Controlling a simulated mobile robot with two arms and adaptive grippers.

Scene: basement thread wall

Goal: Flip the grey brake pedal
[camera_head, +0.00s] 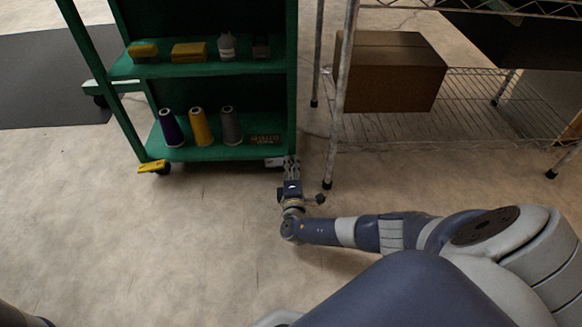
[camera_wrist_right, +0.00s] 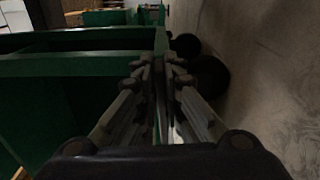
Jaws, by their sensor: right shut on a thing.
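The grey brake pedal (camera_head: 274,162) shows as a small light piece low at the front right corner of the green cart (camera_head: 215,68). My right gripper (camera_head: 289,165) is at that corner, right beside the pedal. In the right wrist view the fingers of my right gripper (camera_wrist_right: 160,88) are close together, shut on the pedal, which they mostly hide. The green cart frame (camera_wrist_right: 85,62) fills the left of that view. My left gripper is not in view.
A yellow pedal (camera_head: 153,166) sits at the cart's front left wheel. Thread cones (camera_head: 201,126) stand on the lower shelf. A wire rack (camera_head: 470,105) with a cardboard box (camera_head: 390,75) stands close on the right. The floor in front is clear.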

